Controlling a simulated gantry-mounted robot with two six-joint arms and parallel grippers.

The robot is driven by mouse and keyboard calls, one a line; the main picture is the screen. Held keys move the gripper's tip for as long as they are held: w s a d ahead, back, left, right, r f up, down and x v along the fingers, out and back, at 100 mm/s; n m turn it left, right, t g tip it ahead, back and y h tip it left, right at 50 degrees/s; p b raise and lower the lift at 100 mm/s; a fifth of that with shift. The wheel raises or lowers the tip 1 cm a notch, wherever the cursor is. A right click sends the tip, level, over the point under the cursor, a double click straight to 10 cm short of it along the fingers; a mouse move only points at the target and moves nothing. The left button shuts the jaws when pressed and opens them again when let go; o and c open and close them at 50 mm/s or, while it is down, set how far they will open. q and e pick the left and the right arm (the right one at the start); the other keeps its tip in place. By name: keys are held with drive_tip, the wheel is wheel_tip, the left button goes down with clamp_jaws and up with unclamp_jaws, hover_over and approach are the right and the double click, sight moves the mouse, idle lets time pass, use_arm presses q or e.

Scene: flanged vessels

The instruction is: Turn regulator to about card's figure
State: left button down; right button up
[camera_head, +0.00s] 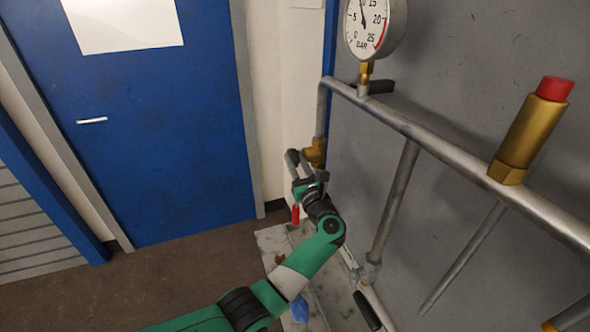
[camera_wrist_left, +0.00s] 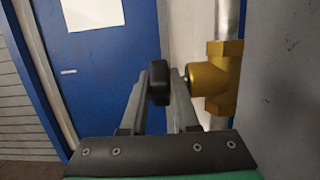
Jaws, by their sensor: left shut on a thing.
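The regulator's brass body (camera_head: 316,152) sits on the vertical pipe at the panel's left edge, and it fills the right of the left wrist view (camera_wrist_left: 215,80). Its black knob (camera_wrist_left: 158,83) sticks out to the left. My left gripper (camera_head: 305,172) is shut on this knob, one finger on each side. The round pressure gauge (camera_head: 374,24), marked in BAR, is cut off at the top of the head view. Its needle points almost straight up, near 10. No card with a readable figure shows. My right gripper is out of view.
A brass fitting with a red cap (camera_head: 530,130) stands on the slanting pipe (camera_head: 430,140) along the grey panel. A blue door (camera_head: 150,130) with a white sheet (camera_head: 125,22) is at the left. A pale, stained surface (camera_head: 275,240) lies below my gripper.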

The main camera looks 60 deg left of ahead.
use_arm(q)
drive_tip(key=c, duration=0.9)
unclamp_jaws()
drive_tip(key=shift+c, duration=0.2)
drive_tip(key=v, duration=1.1)
drive_tip(key=shift+d+p, duration=0.35)
drive_tip(key=shift+s+f, duration=0.1)
